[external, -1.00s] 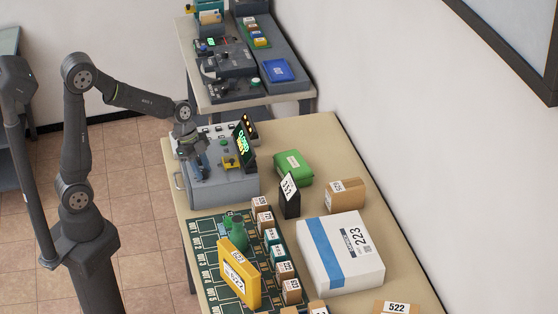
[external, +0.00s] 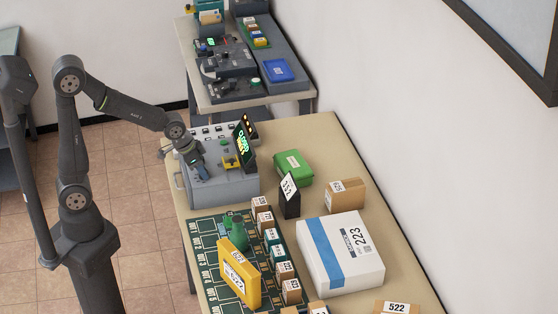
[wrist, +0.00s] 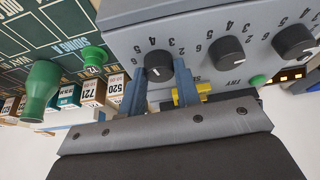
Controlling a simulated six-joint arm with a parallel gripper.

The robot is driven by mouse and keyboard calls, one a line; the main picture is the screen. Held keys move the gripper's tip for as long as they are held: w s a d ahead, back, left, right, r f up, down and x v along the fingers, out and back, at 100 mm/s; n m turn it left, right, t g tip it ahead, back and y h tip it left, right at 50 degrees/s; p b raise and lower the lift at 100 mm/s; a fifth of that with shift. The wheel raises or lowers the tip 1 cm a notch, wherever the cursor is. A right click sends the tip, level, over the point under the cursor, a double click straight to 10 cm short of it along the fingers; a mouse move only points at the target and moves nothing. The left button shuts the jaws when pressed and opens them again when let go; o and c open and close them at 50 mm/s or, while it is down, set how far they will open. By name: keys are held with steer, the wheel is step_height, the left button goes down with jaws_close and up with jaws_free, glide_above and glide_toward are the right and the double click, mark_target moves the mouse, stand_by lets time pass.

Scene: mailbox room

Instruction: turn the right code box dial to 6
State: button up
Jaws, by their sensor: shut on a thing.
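The grey code box (external: 222,186) stands on the near table, with a lit green display (external: 242,142) at its back. The wrist view shows its face upside down, with three black dials in a row and printed numbers around them. The right dial (wrist: 158,62), leftmost in that view, is between the blue fingers of my gripper (wrist: 147,82), which is shut on it. My fingers hide part of its scale, and I cannot tell its setting. The middle dial (wrist: 231,50) and the far dial (wrist: 292,40) are free. In the external view my gripper (external: 198,170) is low over the box top.
A yellow part (wrist: 190,94) and a green button (wrist: 258,80) sit close to my fingers. A green bottle-shaped thing (external: 238,234), a yellow parcel (external: 238,274) and small boxes stand on the mat beside the box. A green parcel (external: 292,167) lies behind it.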

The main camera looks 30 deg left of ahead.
steer(key=n+y, duration=0.1)
steer(key=n, duration=0.2)
steer(key=n+t+y, duration=0.1)
steer(key=n, duration=0.2)
steer(key=shift+s+d+n, duration=0.1)
steer(key=shift+d+n, duration=0.1)
steer(key=shift+n, duration=0.1)
steer(key=n+y, duration=0.2)
steer(key=n, duration=0.3)
steer(key=shift+d+n, duration=0.1)
steer(key=shift+n, duration=0.2)
steer(key=shift+y, duration=0.3)
steer(key=o, duration=1)
steer(key=v, duration=1.7)
steer(key=shift+r, duration=0.25)
